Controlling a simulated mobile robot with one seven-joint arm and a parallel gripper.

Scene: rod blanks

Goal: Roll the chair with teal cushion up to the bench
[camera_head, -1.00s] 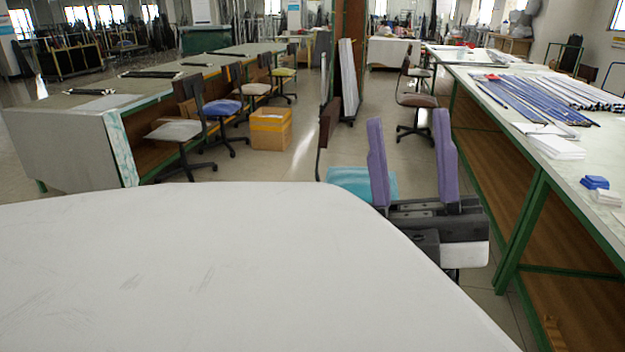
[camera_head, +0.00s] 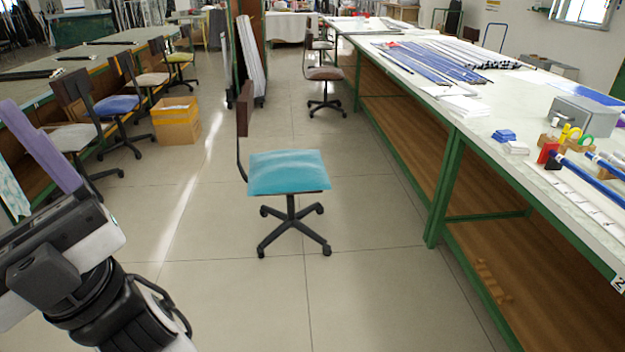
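The chair with teal cushion (camera_head: 288,173) stands upright on the open floor, in the middle of the view. Its narrow dark backrest (camera_head: 244,108) is on its left side, so its seat faces right. Its black star base (camera_head: 291,229) is on the tiles. The bench (camera_head: 448,190), with a pale top and green legs, runs along the right, with a strip of floor between it and the chair.
A cardboard box (camera_head: 176,120) and several chairs stand along the left bench. Another chair (camera_head: 325,87) is farther up the aisle. Blue rods (camera_head: 440,62) and small tools lie on the right bench. The floor in front of the teal chair is clear.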

